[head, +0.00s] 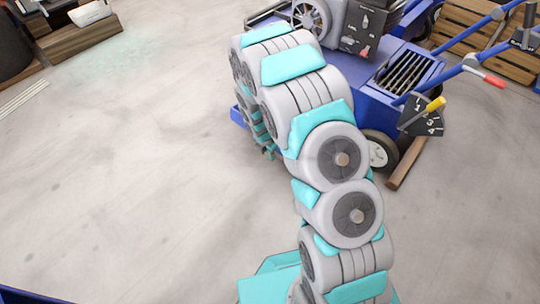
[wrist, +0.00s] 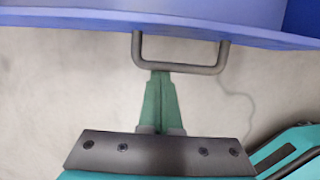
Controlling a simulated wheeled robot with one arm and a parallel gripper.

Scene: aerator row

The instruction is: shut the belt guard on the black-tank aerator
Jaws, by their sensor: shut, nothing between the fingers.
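A blue aerator (head: 335,75) stands at the top of the head view, partly behind my arm. I cannot make out its tank or tell its tank colour. In the wrist view a blue panel (wrist: 110,24), which may be the belt guard, crosses the top. A dark grey U-shaped handle (wrist: 192,69) hangs from its edge. My gripper (wrist: 161,73) is shut and empty, its green fingertips at the handle's cross bar. I cannot tell whether they touch it. In the head view the gripper is mostly hidden behind my arm.
The aerator has a grey engine with a dark control panel (head: 363,30), a wheel (head: 380,150), blue handlebars and a numbered lever plate (head: 424,116). Wooden pallets (head: 480,45) stand at the upper right. A timber (head: 408,162) lies by the wheel.

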